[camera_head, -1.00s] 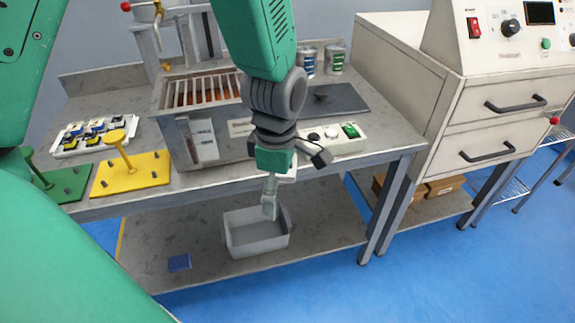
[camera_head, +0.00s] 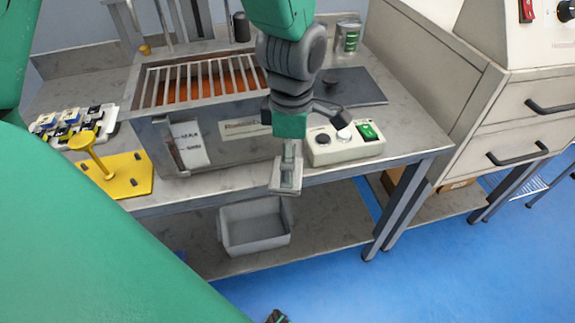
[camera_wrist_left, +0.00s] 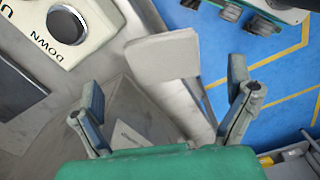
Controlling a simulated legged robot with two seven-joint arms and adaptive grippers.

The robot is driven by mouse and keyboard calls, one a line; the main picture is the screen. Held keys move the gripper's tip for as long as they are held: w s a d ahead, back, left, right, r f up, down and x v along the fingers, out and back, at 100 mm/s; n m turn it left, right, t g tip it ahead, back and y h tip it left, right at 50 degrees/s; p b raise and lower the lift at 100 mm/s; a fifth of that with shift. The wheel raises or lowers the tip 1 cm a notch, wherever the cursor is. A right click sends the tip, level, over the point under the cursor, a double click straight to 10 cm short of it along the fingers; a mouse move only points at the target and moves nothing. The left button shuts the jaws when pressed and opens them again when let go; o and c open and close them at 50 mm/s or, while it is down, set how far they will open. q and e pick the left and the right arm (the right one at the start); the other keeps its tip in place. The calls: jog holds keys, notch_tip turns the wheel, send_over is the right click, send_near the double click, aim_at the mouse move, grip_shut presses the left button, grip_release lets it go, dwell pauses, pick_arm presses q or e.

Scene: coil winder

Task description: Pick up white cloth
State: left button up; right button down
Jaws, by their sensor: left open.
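The white cloth (camera_wrist_left: 160,58) shows in the left wrist view as a pale, flat, rounded piece at the front edge of the bench, beyond my fingertips. In the head view the fingers largely cover that spot, and I cannot clearly separate cloth from gripper there. My left gripper (camera_head: 287,172) points down at the bench's front edge, in front of the control box. The left wrist view shows its two fingers (camera_wrist_left: 165,88) spread wide with nothing gripped between them.
A control box (camera_head: 343,143) with a green switch stands close to the gripper. A slatted tank (camera_head: 222,141) is to its left, and a yellow stand (camera_head: 128,178) further left. A grey bin (camera_head: 254,233) sits on the lower shelf. The blue floor in front is clear.

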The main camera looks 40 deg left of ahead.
pick_arm(q)
notch_tip(320, 180, down, 5)
jog(key=shift+s+r+b, duration=0.1)
jog(key=shift+b, duration=0.8)
jog(key=shift+f, duration=0.2)
jog(key=shift+d+r, duration=0.1)
jog(key=shift+d, duration=0.1)
jog(key=c, duration=1.1)
jog(key=shift+a, duration=0.1)
jog(key=shift+c, duration=0.5)
